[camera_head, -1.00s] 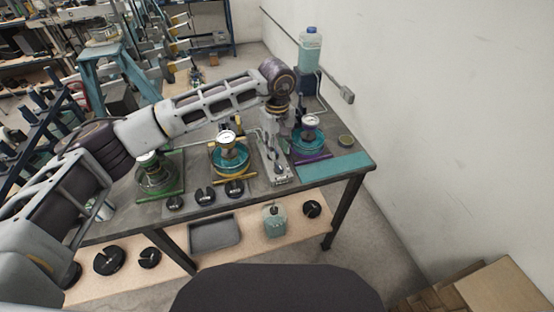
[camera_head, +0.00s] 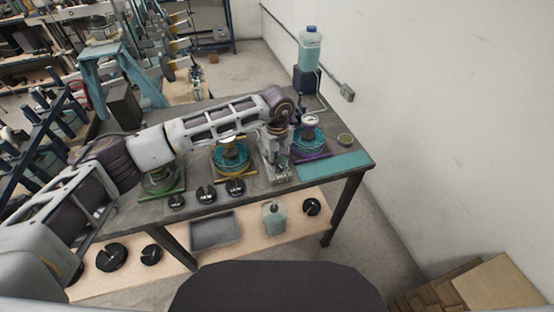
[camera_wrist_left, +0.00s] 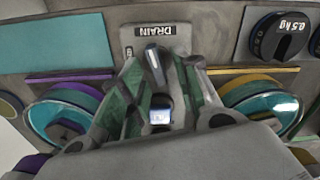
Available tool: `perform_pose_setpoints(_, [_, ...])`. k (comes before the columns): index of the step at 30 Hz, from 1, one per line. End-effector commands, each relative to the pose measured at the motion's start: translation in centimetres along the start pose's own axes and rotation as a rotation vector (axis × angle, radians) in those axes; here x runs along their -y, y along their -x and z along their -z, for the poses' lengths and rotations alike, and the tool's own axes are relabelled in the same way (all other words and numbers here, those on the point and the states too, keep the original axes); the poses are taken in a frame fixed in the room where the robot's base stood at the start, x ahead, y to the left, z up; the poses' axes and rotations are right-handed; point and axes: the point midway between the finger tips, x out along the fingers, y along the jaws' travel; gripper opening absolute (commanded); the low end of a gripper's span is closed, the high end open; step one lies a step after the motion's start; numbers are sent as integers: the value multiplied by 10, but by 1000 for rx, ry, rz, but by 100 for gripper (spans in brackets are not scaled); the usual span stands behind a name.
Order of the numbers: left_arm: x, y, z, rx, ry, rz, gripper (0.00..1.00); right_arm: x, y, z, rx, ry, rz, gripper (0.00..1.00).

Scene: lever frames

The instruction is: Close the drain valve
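The drain valve shows in the left wrist view as a metal lever (camera_wrist_left: 155,66) on a grey plate, below a black DRAIN label (camera_wrist_left: 155,30). A shiny valve part (camera_wrist_left: 160,112) sits below it. My left gripper (camera_wrist_left: 160,75) is open, with its two green-and-grey fingers apart on either side of the lever. I cannot tell whether either finger touches it. In the head view my left gripper (camera_head: 275,158) points down over the valve's plate (camera_head: 280,178) and hides most of the valve. My right gripper is not in view.
A purple-framed teal unit (camera_head: 310,140) stands close right of the gripper, and a yellow-framed one (camera_head: 231,156) close left. A green-framed unit (camera_head: 160,180) is farther left. Black weights (camera_head: 206,194) line the front edge. A bottle (camera_head: 310,50) stands at the back.

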Motion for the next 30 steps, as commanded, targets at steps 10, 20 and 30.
perform_pose_setpoints(10, [0, 0, 0, 0, 0, 0, 0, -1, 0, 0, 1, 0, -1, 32])
perform_pose_setpoints(20, [0, 0, 0, 0, 24, 0, 0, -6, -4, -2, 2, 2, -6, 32])
perform_pose_setpoints(30, [2, -1, 0, -1, 155, -1, 0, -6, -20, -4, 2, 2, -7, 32])
